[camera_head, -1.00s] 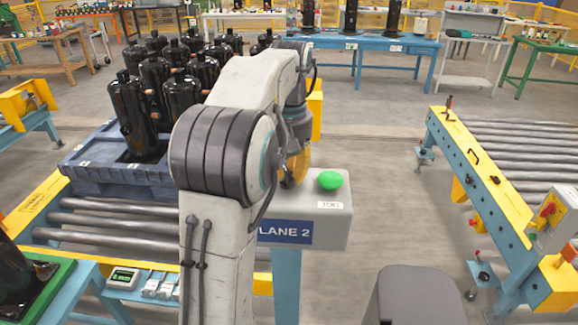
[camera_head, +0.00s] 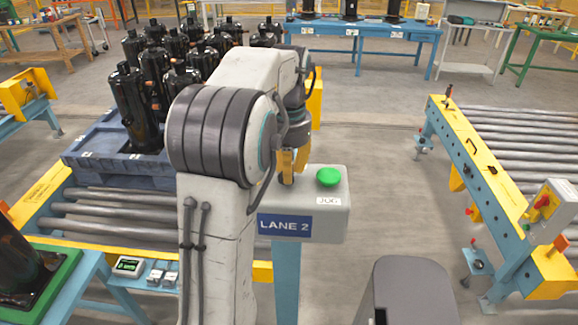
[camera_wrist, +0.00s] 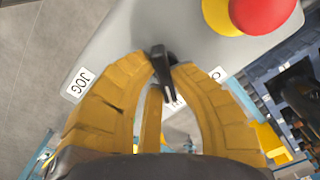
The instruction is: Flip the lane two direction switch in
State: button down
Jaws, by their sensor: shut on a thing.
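The lane two control box (camera_head: 325,220) carries a blue LANE 2 sign (camera_head: 284,226) on its front and a green button (camera_head: 328,177) on top. My gripper (camera_head: 290,180) is over the left part of the box top. In the wrist view, a black lever-like switch (camera_wrist: 163,76) stands between the yellow fingertips of my gripper (camera_wrist: 162,64). The fingers are shut on it. In the head view my gripper and arm hide the switch. Which way the switch is set is hard to tell, as the label below it is partly covered.
A red knob (camera_wrist: 264,10) on a yellow base sits close to the fingers. A JOG label (camera_wrist: 78,84) is on the other side. A pallet (camera_head: 95,165) of black compressors stands on rollers at left. Another roller conveyor (camera_head: 490,190) is at right, with open floor between.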

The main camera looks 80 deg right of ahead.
jog(key=shift+a+m, duration=0.1)
jog(key=shift+m, duration=1.2)
jog(key=shift+f+m, duration=0.1)
jog(key=shift+m, duration=0.2)
jog(key=c, duration=1.1)
grip_release()
jog(key=shift+p, duration=0.3)
notch_tip(320, 180, up, 12)
jog(key=shift+w, duration=0.1)
